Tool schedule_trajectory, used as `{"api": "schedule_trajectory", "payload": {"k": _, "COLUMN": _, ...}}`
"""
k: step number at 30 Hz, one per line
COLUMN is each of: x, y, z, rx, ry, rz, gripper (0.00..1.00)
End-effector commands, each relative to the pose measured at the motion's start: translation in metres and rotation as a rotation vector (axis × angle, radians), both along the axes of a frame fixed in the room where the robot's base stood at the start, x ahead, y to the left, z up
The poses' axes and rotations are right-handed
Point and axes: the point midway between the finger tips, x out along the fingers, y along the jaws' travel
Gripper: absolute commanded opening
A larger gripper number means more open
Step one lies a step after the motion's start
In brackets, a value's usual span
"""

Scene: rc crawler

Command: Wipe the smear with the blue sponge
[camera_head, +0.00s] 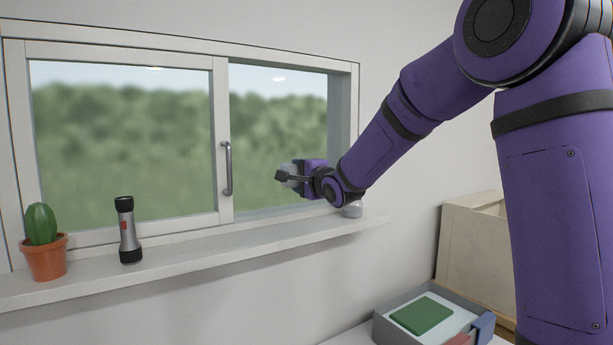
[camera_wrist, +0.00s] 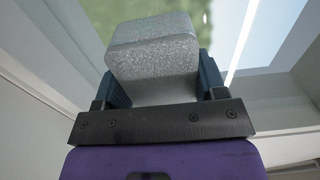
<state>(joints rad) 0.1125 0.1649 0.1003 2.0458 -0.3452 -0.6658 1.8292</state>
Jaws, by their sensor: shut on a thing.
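My gripper (camera_head: 296,178) is at the right part of the window, above the sill. It is shut on a grey speckled block (camera_wrist: 155,45), sponge-like in texture, which fills the space between the fingers in the wrist view. The held block (camera_head: 288,169) looks grey in the head view too, not blue. A blue block (camera_head: 483,327), possibly the blue sponge, is at the right end of the grey tray (camera_head: 383,328), low at the right. I cannot make out a smear on the window (camera_head: 120,150). I cannot tell whether the block touches the pane.
A potted cactus (camera_head: 44,242) and a flashlight (camera_head: 129,230) stand on the sill (camera_head: 200,253). The window has a handle (camera_head: 228,168). A green pad (camera_head: 421,315), a reddish item (camera_head: 460,338) and a wooden box (camera_head: 465,245) are at right.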

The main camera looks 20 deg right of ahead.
Motion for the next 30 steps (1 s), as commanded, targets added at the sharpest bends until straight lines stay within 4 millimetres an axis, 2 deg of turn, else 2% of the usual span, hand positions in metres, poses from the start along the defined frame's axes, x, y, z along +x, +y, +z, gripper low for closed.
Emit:
{"api": "schedule_trajectory", "payload": {"k": 4, "x": -0.002, "y": 0.011, "z": 0.000, "rx": 0.000, "ry": 0.000, "rz": 0.001, "gripper": 0.42}}
{"api": "schedule_trajectory", "payload": {"k": 11, "x": -0.004, "y": 0.017, "z": 0.000, "rx": 0.000, "ry": 0.001, "rz": 0.000, "gripper": 0.42}}
{"api": "schedule_trajectory", "payload": {"k": 24, "x": -0.007, "y": 0.049, "z": 0.000, "rx": 0.000, "ry": 0.001, "rz": 0.003, "gripper": 0.42}}
{"api": "schedule_trajectory", "payload": {"k": 30, "x": -0.008, "y": 0.054, "z": 0.000, "rx": 0.000, "ry": 0.000, "rz": 0.004, "gripper": 0.42}}
